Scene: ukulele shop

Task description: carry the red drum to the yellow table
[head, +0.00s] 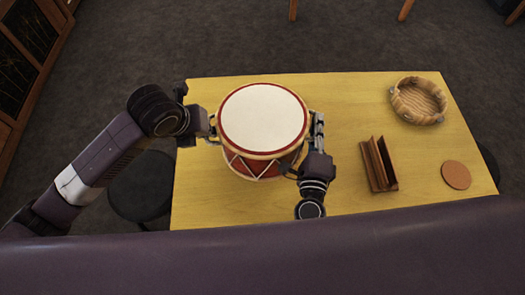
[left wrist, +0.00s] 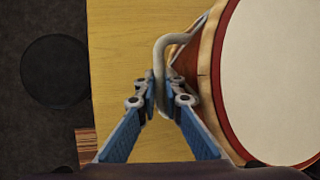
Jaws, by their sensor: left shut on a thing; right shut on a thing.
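The red drum (head: 263,120) has a white top with a red rim, red sides and white zigzag cords. It is upright at the left half of the yellow table (head: 340,100); I cannot tell whether it touches the top. My left gripper (head: 210,128) is at its left side, shut on a pale looped handle of the drum, as the left wrist view (left wrist: 164,85) shows. My right gripper (head: 312,150) is at the drum's right side and is shut on it; the handle there is mostly hidden. The drum also shows in the left wrist view (left wrist: 270,80).
A wooden basket (head: 418,101) stands at the table's far right corner. A brown wooden holder (head: 379,165) and a round brown coaster (head: 456,175) are on the right side. A dark round stool (head: 140,187) is left of the table. The table's middle is clear.

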